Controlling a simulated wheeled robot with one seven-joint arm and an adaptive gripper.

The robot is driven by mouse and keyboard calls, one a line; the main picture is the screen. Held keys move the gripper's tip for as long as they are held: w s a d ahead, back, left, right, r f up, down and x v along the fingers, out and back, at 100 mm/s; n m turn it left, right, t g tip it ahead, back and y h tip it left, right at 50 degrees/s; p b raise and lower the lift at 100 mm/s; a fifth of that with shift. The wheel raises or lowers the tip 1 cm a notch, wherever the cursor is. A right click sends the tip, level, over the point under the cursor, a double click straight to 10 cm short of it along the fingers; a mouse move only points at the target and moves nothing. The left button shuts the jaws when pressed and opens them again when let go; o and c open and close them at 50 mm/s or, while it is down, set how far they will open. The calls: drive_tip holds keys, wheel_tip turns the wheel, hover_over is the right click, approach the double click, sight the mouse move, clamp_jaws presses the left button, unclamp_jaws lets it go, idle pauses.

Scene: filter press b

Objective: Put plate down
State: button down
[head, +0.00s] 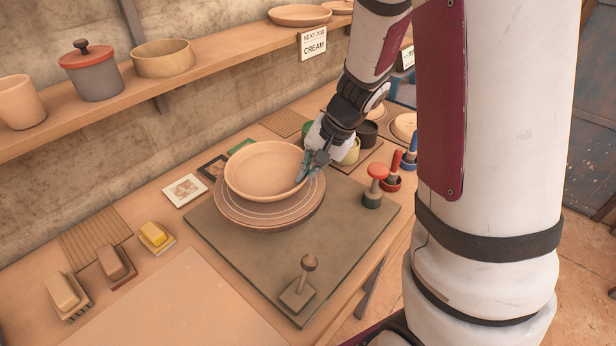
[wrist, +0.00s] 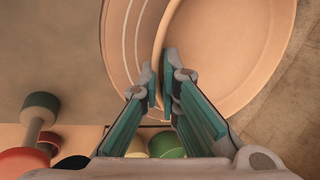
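A shallow round clay plate (head: 265,168) is over a round turntable (head: 270,216) with ring lines, set towards its back left. I cannot tell whether the plate's underside touches the turntable. My gripper (head: 305,172) is at the plate's right rim. In the wrist view, the teal fingers of my gripper (wrist: 161,82) stand close together with the plate's rim between them, one finger inside the plate (wrist: 225,50) and one outside. The ringed turntable (wrist: 122,45) shows left of the plate there. The plate looks about level.
The turntable is on a dark board (head: 345,235). A red-topped stamp (head: 376,180) stands right, a brown-knobbed stamp (head: 302,282) in front. A picture tile (head: 184,190) lies left. Pots (head: 350,152) stand behind my gripper. A wooden shelf (head: 215,72) runs above the back.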

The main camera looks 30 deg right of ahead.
drive_tip(key=shift+f, duration=1)
drive_tip(key=c, duration=2.1)
unclamp_jaws()
drive_tip(key=shift+f, duration=0.1)
drive_tip(key=p+v, duration=0.1)
drive_tip(key=v, duration=1.1)
drive_tip(key=s+a+r+n+h, duration=0.1)
drive_tip(key=s+a+r+n, duration=0.2)
drive_tip(key=s, duration=0.3)
drive_tip(key=s+a+r+n+t+h, duration=0.1)
drive_tip(key=s+a+r+n, duration=0.2)
drive_tip(key=s, duration=0.3)
drive_tip(key=s+a+r+n+h, duration=0.1)
drive_tip(key=s+a+r+n, duration=0.2)
drive_tip(key=s+r, duration=0.2)
drive_tip(key=shift+s+r+t, duration=0.35)
drive_tip(key=shift+s+t, duration=0.05)
drive_tip(key=shift+s, duration=0.05)
